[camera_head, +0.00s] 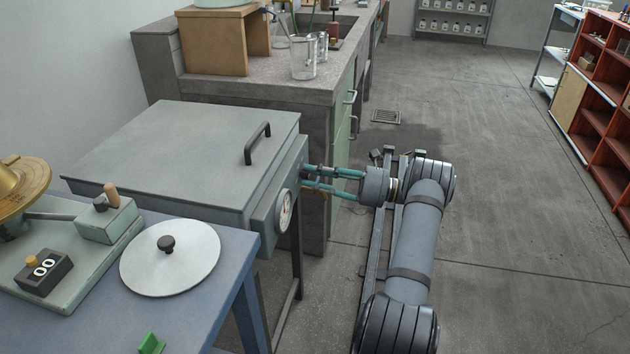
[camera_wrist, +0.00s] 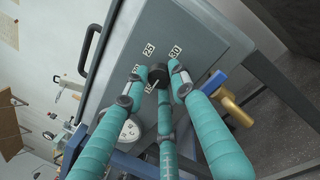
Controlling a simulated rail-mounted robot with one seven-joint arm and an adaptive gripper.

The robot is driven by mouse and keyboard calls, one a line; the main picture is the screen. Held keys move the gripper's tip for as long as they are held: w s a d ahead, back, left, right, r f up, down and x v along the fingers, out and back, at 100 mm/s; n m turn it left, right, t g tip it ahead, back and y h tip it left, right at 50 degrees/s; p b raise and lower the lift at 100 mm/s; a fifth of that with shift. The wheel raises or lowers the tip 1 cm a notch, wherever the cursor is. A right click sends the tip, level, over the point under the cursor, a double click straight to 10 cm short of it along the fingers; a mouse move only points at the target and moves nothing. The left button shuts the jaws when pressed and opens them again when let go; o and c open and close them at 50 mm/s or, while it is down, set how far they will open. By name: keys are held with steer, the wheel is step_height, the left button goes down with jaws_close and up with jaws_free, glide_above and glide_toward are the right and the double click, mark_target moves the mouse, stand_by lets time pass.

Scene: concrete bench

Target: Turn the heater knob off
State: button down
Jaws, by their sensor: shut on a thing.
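The heater (camera_head: 195,150) is a grey metal box with a black handle on its lid. Its front panel also fills much of the wrist view (camera_wrist: 190,30). The heater knob (camera_wrist: 157,72) is small and black with a white pointer line, with number labels such as 25 and 30 around it. The pointer slants toward the lower left in the wrist view. My gripper (camera_wrist: 158,78) has its teal fingers closed around the knob. In the head view my gripper (camera_head: 307,177) reaches the panel from the right, and the knob is hidden there.
A round white gauge (camera_head: 284,210) sits on the same panel. A brass-coloured lever (camera_wrist: 232,107) is close to the right finger in the wrist view. A blue table (camera_head: 235,262) with a metal disc (camera_head: 180,262) stands in front. A stone counter (camera_head: 283,85) is behind; open floor lies right.

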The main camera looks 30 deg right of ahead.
steer(key=n+g+b, duration=0.1)
steer(key=n+b, duration=0.2)
steer(key=n, duration=0.4)
steer(key=shift+f, duration=0.2)
steer(key=n+b, duration=0.1)
steer(key=n, duration=0.1)
steer(key=n+b, duration=0.1)
steer(key=n, duration=0.2)
steer(key=shift+r+n+g+h, duration=0.2)
steer(key=shift+n+g+h, duration=0.1)
steer(key=shift+b, duration=0.3)
steer(key=c, duration=1.5)
jaws_free()
steer(key=shift+d+r, duration=0.1)
steer(key=shift+o, duration=0.5)
steer(key=v, duration=0.8)
steer(key=shift+w, duration=0.15)
